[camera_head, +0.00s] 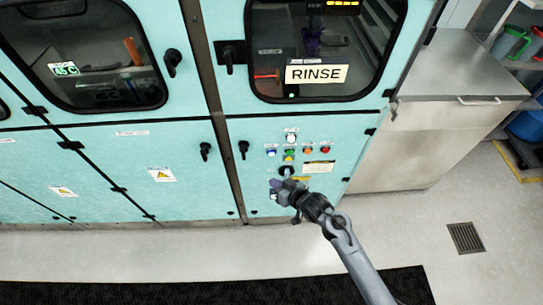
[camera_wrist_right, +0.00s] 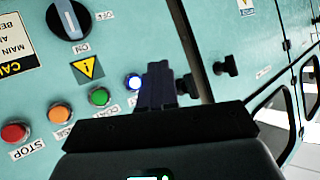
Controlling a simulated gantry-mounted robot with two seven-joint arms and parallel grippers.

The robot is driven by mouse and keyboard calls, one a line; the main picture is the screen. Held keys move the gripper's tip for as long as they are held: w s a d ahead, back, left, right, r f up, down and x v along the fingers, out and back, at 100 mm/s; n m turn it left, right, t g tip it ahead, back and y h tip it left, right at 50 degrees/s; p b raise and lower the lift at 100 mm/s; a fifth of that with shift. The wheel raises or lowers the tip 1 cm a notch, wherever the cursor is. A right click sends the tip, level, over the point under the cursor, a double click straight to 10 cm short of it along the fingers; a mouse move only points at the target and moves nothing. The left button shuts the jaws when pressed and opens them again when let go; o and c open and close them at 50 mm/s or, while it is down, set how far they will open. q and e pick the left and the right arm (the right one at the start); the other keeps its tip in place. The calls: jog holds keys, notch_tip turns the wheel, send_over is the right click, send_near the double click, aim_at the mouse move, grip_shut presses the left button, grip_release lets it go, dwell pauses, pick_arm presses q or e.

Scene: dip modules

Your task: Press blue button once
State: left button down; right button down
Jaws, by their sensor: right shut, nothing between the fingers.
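The blue button (camera_head: 271,153) is the leftmost of a row of coloured buttons on the teal cabinet panel in the head view. In the right wrist view the blue button (camera_wrist_right: 133,82) looks lit, with a pale centre, just left of my fingers. My right gripper (camera_head: 277,185) is below the button row, by the lower left part of the panel. In the wrist view my right gripper (camera_wrist_right: 159,70) is shut and empty; its fingers appear beside the blue button. Whether they touch the panel cannot be told. My left gripper is in neither view.
Green (camera_wrist_right: 99,97), orange (camera_wrist_right: 62,113) and red (camera_wrist_right: 14,132) buttons continue the row. A rotary knob (camera_wrist_right: 67,18) and a yellow warning triangle (camera_wrist_right: 87,68) are close by. Black door latches (camera_wrist_right: 225,67) stick out beyond my fingers. A steel counter (camera_head: 440,70) stands right of the cabinet.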

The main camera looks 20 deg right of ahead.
aim_at(271, 153)
jog(key=w+d+b, duration=0.2)
jog(key=w+b, duration=0.3)
jog(key=w, duration=0.3)
jog(key=shift+w+d, duration=0.2)
jog(key=shift+d, duration=0.1)
dwell(0.3)
dwell(0.5)
dwell(0.7)
dwell(0.7)
jog(key=shift+w, duration=0.2)
